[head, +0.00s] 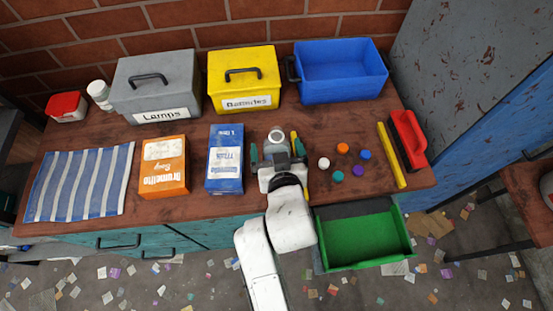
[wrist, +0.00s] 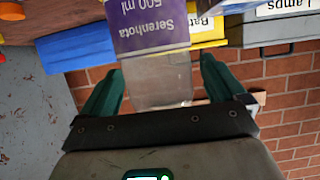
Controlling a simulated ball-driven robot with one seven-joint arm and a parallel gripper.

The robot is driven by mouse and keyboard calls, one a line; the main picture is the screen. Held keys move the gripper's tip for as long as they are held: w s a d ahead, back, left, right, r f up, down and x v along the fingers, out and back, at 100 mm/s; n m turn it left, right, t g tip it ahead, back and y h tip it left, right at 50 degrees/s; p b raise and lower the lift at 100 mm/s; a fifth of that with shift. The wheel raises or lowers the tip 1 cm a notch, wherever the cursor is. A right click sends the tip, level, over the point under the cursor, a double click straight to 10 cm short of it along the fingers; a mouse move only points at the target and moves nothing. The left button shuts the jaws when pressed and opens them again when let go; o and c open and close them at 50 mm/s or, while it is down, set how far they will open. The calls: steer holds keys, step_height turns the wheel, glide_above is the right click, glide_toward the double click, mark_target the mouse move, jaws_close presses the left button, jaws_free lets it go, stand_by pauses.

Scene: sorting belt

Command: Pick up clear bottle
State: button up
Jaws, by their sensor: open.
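The clear bottle (head: 276,138) stands on the brown bench, right of the blue carton; the head view shows mainly its pale top, and my gripper hides its lower part. In the wrist view, which is upside down, the clear bottle (wrist: 158,88) shows a see-through body and a purple label reading "Serenhota 500 ml". My gripper (head: 277,151) is open, with one green finger on each side of the bottle. In the wrist view the fingers of my gripper (wrist: 160,76) flank the clear part, with gaps visible on both sides.
A blue carton (head: 225,160) stands close left, beside an orange carton (head: 164,167). Several small coloured caps (head: 337,176) lie to the right. Behind are a yellow box (head: 243,72), a grey box (head: 155,80) and a blue bin (head: 342,92). A green bin (head: 362,262) sits at the front.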

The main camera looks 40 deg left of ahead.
steer(key=shift+x, duration=1.05)
steer(key=shift+c, duration=0.3)
steer(key=c, duration=1.5)
